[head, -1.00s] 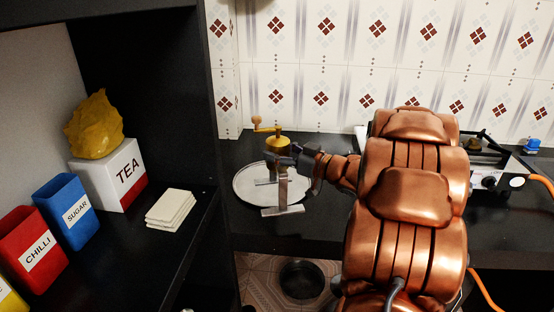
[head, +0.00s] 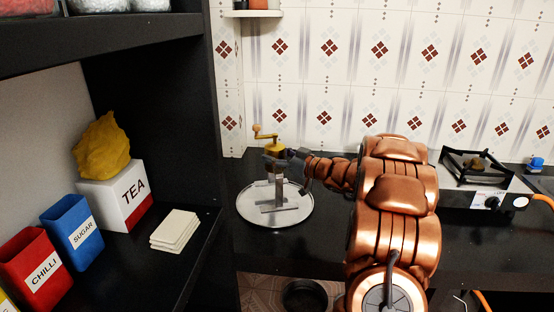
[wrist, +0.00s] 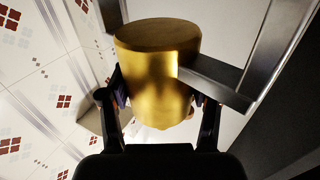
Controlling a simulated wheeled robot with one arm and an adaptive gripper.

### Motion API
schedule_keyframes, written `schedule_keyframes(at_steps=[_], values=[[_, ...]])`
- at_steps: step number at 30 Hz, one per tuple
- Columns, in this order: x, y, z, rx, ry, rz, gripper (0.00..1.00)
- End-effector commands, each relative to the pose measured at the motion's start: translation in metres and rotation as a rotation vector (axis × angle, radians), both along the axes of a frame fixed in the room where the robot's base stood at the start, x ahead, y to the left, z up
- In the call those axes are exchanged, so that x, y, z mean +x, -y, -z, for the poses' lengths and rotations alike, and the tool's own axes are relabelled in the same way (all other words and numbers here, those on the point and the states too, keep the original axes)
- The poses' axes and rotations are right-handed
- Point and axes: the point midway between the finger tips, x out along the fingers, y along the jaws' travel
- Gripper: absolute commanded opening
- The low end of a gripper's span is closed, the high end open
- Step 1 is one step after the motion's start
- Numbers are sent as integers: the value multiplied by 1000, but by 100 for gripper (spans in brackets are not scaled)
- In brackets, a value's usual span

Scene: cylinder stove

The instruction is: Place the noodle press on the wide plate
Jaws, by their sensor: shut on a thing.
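The noodle press has a gold cylinder (head: 275,150) with a crank and a grey metal stand (head: 279,193). It is upright over the wide plate (head: 249,208), a round silvery plate on the dark counter. Its foot appears within the plate's rim; I cannot tell whether it touches the plate. My gripper (head: 279,162) is shut on the press near its gold cylinder. In the wrist view, the gold cylinder (wrist: 157,60) sits between my fingers (wrist: 160,95), and the grey stand arm extends to the right. Most of the crank is hidden there.
A stove (head: 487,185) stands on the counter at the right. On the left shelf are a TEA box (head: 118,198), a blue SUGAR box (head: 75,228), a red CHILLI box (head: 36,265) and stacked white slabs (head: 175,230). The tiled wall is behind the plate.

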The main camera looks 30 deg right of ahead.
Motion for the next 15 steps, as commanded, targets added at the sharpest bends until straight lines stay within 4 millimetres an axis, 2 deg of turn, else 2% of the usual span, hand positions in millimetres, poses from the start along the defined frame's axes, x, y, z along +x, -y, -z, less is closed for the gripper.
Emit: schedule_keyframes(at_steps=[12, 15], values=[[14, 7, -1, 2, 6, 1, 0], [14, 7, 10, 5, 4, 2, 0]])
